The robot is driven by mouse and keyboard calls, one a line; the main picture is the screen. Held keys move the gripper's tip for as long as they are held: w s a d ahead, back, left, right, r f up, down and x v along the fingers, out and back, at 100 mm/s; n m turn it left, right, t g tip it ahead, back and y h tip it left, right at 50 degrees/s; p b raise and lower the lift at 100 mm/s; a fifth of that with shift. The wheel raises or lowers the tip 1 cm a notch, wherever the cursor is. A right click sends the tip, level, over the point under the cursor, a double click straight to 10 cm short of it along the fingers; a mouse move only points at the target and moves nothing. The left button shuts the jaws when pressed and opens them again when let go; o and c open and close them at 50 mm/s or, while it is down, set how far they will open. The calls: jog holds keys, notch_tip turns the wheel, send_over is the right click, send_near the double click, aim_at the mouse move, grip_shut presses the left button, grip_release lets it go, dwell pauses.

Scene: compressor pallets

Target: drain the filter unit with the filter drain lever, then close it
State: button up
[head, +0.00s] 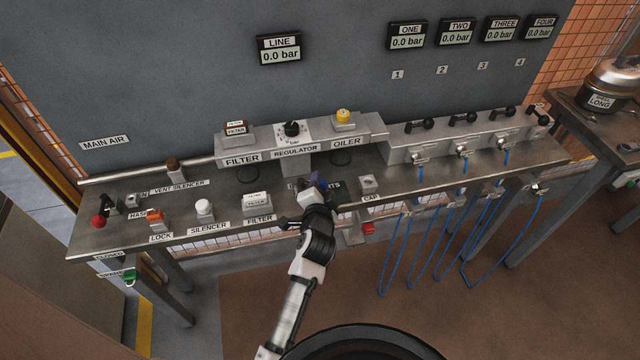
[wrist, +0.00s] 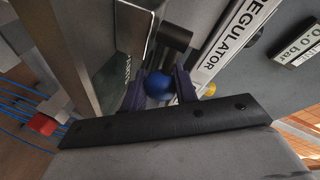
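The filter unit (head: 238,142) stands at the back of the bench, left of the regulator, with a FILTER label on its front. A dark rounded part shows below it. I cannot make out a filter drain lever for certain. My gripper (head: 318,186) is low over the bench, in front of the regulator and right of the filter unit. In the wrist view, its two dark purple fingers (wrist: 160,88) are apart. A blue ball (wrist: 158,86) shows between them. I cannot tell whether they touch it, or what it belongs to.
The regulator (head: 292,131) and oiler (head: 344,122) stand behind my gripper. A loose FILTER box (head: 257,201), white silencer (head: 204,210) and orange lock (head: 155,217) are to the left. A cap (head: 368,184) is to the right. Blue hoses (head: 430,240) hang farther right. The LINE display (head: 281,49) reads 0.0 bar.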

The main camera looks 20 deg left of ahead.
jog(key=c, duration=0.4)
jog(key=shift+w+f+n+y+b, duration=0.2)
jog(key=shift+n+y+b, duration=0.1)
jog(key=shift+n+y, duration=0.15)
jog(key=n+g+y+b, duration=0.1)
jog(key=w+n+y+b, duration=0.1)
jog(key=shift+a+f+g+y+b, duration=0.1)
jog(key=shift+a+g+y+b, duration=0.05)
jog(key=shift+g+y+b, duration=0.25)
jog(key=shift+w+a+n+g+y+b, duration=0.1)
jog(key=shift+w+n+g+y+b, duration=0.05)
jog(key=shift+n+g+y+b, duration=0.4)
jog(key=shift+a+r+n+y, duration=0.1)
jog(key=shift+r+n+y, duration=0.15)
jog(key=shift+n+y, duration=0.05)
jog(key=o, duration=1)
jog(key=shift+w, duration=0.1)
jog(key=shift+c, duration=0.2)
